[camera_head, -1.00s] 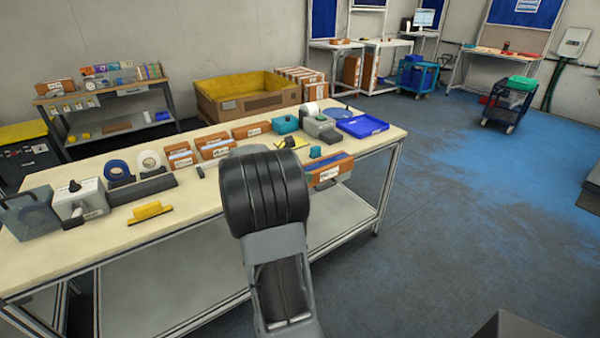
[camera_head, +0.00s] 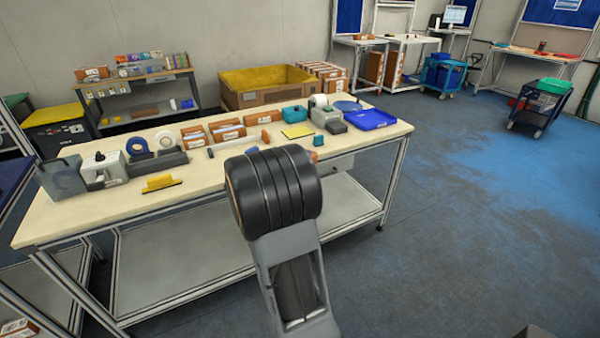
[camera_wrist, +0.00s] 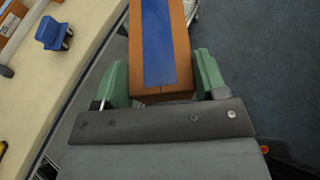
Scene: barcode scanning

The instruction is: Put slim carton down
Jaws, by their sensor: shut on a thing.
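The slim carton is orange-brown with a wide blue strip along its top in the wrist view (camera_wrist: 163,45). My gripper (camera_wrist: 162,82) has its two green fingers shut on the carton's sides. The carton's far end runs out of the top of the picture. It hangs over the gap beside the table's edge, with dark floor to its right. In the head view my arm hides nearly all of the carton and the fingers; a small orange bit (camera_head: 313,156) shows just right of the arm.
The pale worktable (camera_head: 215,180) bears tape rolls, several brown cartons (camera_head: 228,130), a yellow-handled tool (camera_head: 161,182), a yellow pad (camera_head: 298,130) and a blue tray (camera_head: 370,119). A small blue object (camera_wrist: 53,33) stands near the table edge. The front middle strip is bare.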

